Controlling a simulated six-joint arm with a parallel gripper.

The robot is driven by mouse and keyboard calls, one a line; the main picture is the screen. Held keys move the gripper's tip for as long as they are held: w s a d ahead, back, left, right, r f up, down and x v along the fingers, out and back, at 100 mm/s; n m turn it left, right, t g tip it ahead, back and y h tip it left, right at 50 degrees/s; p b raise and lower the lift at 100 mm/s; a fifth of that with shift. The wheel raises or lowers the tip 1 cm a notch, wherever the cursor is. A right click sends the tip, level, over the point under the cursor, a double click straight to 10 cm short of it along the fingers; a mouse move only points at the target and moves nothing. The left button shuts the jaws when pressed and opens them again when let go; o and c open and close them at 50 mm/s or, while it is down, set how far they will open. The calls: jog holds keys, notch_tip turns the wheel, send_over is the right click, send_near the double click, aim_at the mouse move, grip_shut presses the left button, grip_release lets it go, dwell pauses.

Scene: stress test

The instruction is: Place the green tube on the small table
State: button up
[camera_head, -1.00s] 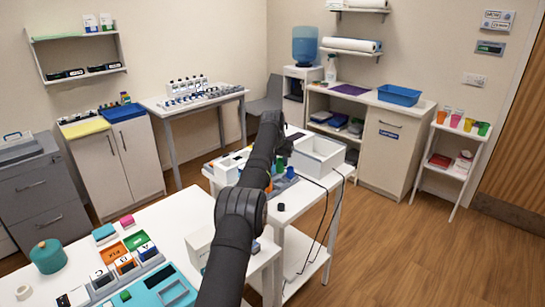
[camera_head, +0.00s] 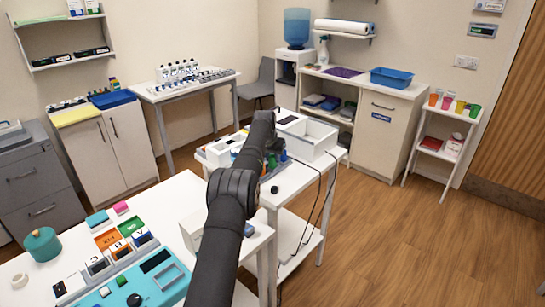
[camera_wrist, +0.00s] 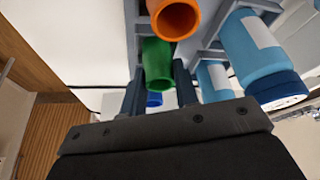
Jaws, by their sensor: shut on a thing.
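The green tube (camera_wrist: 158,62) shows in the wrist view between the two fingers of my gripper (camera_wrist: 158,88), which are shut on it. In the head view my gripper (camera_head: 274,146) is over the small white table (camera_head: 290,185) in the middle, partly hidden by my arm. A small white stand (camera_head: 444,157) with coloured cups is at the right; I cannot tell which is the task's small table.
An orange tube (camera_wrist: 176,18) and a blue bottle (camera_wrist: 252,48) are close to the green tube. A white open box (camera_head: 312,140) stands on the middle table, with cables hanging down its side. The floor (camera_head: 400,240) at the right is clear.

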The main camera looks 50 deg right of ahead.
jog(key=shift+f, duration=0.25)
jog(key=o, duration=1.1)
jog(key=v, duration=1.7)
jog(key=shift+r, duration=0.2)
jog(key=shift+f, duration=0.1)
jog(key=x, duration=1.7)
jog(key=shift+f, duration=0.1)
